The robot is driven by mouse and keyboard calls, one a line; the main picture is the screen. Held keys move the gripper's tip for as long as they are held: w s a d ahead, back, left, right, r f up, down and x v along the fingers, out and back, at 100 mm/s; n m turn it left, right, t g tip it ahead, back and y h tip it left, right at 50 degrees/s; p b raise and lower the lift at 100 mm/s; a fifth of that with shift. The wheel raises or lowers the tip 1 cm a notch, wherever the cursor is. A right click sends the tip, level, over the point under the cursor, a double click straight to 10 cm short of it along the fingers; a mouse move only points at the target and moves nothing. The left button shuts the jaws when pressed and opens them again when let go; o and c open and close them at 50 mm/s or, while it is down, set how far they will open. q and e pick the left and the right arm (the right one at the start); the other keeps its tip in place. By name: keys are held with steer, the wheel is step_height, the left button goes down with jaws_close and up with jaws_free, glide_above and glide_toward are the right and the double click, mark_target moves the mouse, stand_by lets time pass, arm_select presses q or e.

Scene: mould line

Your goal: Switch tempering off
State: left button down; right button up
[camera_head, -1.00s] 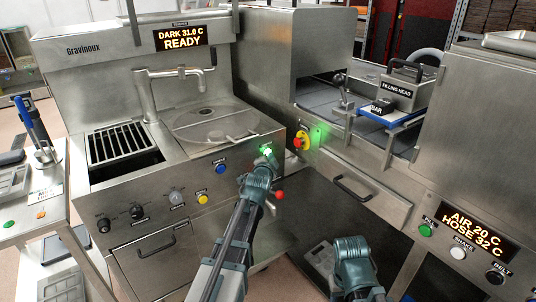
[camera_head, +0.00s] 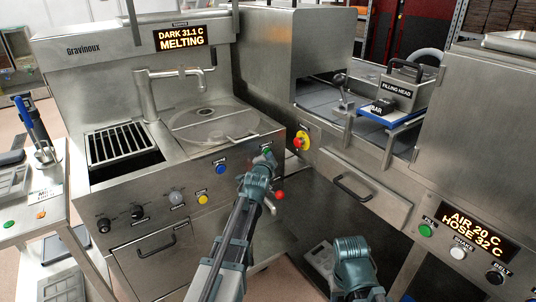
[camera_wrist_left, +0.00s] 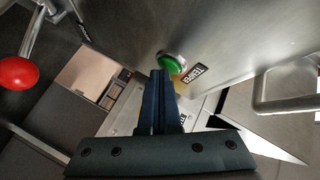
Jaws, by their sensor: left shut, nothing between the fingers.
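The tempering machine (camera_head: 120,205) stands at the left, and its display (camera_head: 180,39) reads "DARK 31.1 C MELTING". A green button (camera_head: 267,151) at the right end of its front panel is unlit. The green button also shows in the left wrist view (camera_wrist_left: 172,64), beside a label (camera_wrist_left: 194,74) that seems to read "TEMPER". My left gripper (camera_head: 267,160) is shut and empty. Its fingertips (camera_wrist_left: 160,75) are at the green button; I cannot tell if they touch it. My right gripper is not clearly in view; part of an arm shows at the bottom.
Blue (camera_head: 221,168) and yellow (camera_head: 202,198) buttons and dark knobs sit left on the panel. A red ball-ended lever (camera_head: 278,195) hangs close to my left wrist. A red-and-yellow emergency stop (camera_head: 300,140) is on the neighbouring machine. A drawer handle (camera_head: 353,188) sticks out.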

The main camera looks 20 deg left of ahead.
stand_by(0.4)
arm_select(q)
steer(key=shift+s+d, duration=0.25)
steer(key=s+d, duration=0.3)
steer(key=d, duration=0.1)
steer(key=shift+s+d, duration=0.35)
steer(key=shift+d, duration=0.05)
stand_by(0.3)
stand_by(0.3)
